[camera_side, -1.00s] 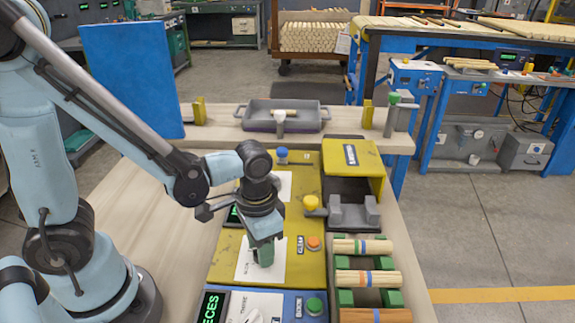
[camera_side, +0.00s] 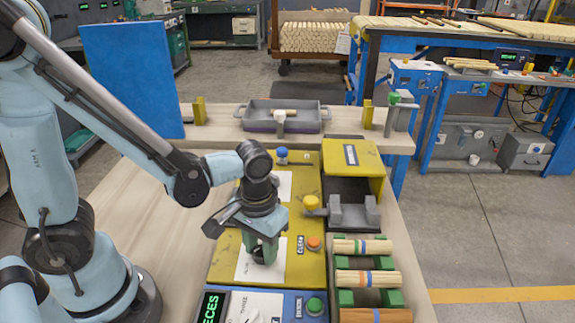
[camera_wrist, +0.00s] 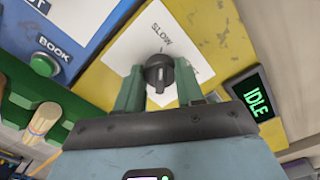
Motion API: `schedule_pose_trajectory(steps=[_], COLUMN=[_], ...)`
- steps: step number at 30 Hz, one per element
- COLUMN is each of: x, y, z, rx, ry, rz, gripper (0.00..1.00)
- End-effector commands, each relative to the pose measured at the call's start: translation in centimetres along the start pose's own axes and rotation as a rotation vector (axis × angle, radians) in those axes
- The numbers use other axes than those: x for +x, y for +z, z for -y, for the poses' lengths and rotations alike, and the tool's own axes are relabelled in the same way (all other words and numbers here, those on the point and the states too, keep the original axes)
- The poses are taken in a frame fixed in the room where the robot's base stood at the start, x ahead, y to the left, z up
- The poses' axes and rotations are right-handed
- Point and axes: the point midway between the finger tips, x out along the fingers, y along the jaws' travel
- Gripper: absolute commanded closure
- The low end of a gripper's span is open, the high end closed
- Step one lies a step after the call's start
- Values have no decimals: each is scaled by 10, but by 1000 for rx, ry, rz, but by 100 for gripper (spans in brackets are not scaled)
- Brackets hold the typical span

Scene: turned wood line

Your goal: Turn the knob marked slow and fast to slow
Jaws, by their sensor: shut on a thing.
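The knob (camera_wrist: 159,72) is dark and round, on a white card (camera_wrist: 125,50) marked SLOW, on the yellow panel. In the wrist view it sits between the green fingers of my gripper (camera_wrist: 159,88), which is shut on it. The word SLOW is beyond the knob, towards the top of that view. The fast mark is not readable. In the side view my gripper (camera_side: 264,252) points down at the white card (camera_side: 246,262), and its fingers hide the knob.
Beside the card are a display reading IDLE (camera_wrist: 256,95) and an orange button (camera_side: 314,243). A yellow knob (camera_side: 311,203) and a blue knob (camera_side: 282,152) stand further back. A blue panel with a green button (camera_side: 314,306) is in front. Wooden spindles (camera_side: 366,278) lie at right.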

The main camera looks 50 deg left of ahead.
Motion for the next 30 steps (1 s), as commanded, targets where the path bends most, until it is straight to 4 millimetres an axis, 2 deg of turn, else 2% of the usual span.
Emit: schedule_pose_trajectory(steps=[8,9,13,23,30], x=[0,0,0,-1,-17], y=[0,0,0,0,0], z=[0,0,0,0,0], rx=[-3,-3,-2,-1,-1], ry=[0,0,0,0,0], rz=[0,0,0,0,0], gripper=[93,58,38,37,37])
